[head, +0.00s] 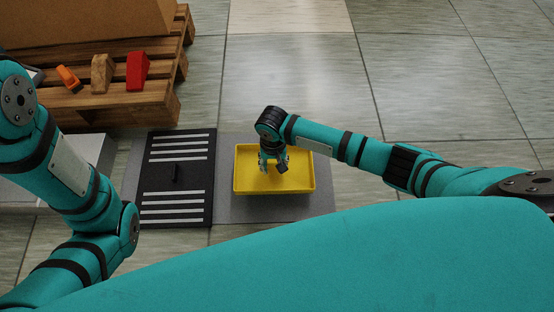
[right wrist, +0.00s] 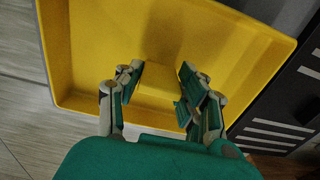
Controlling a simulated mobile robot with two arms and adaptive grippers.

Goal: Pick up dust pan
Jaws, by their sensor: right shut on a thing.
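The dust pan appears to be the shallow yellow tray (head: 301,178) with raised rims, at the middle of the head view over a grey mat. It also fills much of the right wrist view (right wrist: 85,50). My right gripper (head: 273,166) points down inside its outline. In the right wrist view, the fingers of my right gripper (right wrist: 160,86) are on either side of a raised yellow part of the tray and shut on it. I cannot tell whether the tray touches the mat. My left arm shows at the left, but its gripper is out of view.
A black panel (head: 176,204) with white stripes and a small handle lies left of the tray. A wooden pallet (head: 150,108) at the upper left bears a large box (head: 85,20) and several wedges, one red (head: 137,70). The tiled floor behind and right is clear.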

